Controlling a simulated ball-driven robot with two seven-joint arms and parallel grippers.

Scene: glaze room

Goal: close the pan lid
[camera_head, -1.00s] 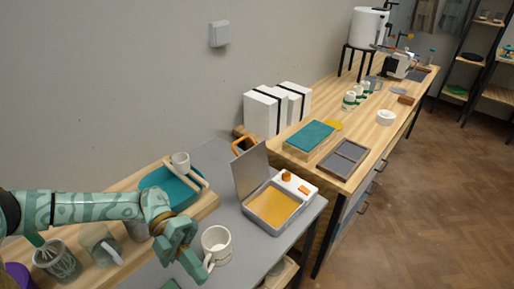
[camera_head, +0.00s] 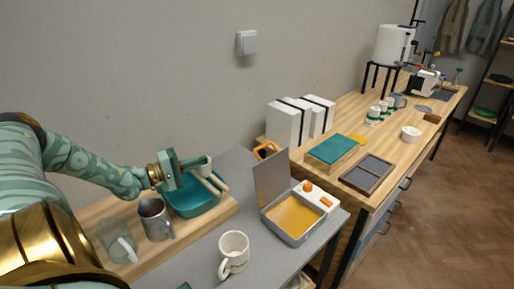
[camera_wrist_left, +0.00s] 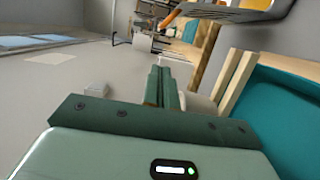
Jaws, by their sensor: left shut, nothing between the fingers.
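The pan (camera_head: 287,234) is a shallow grey metal box with a yellow-orange inside, on the grey table top. Its flat grey lid (camera_head: 272,180) stands open, nearly upright, on the pan's left side. A white block with orange knobs (camera_head: 318,195) is at the pan's right. My left gripper (camera_head: 196,164) is shut and empty. It is left of the lid, near the teal tray, apart from the lid. Its closed fingers show in the left wrist view (camera_wrist_left: 163,88). My right gripper is not in view.
A white mug (camera_head: 234,253) stands left of the pan's front. A grey pitcher (camera_head: 156,219) stands farther left. White boxes (camera_head: 283,124) and an orange-framed item (camera_head: 266,150) are behind the lid.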

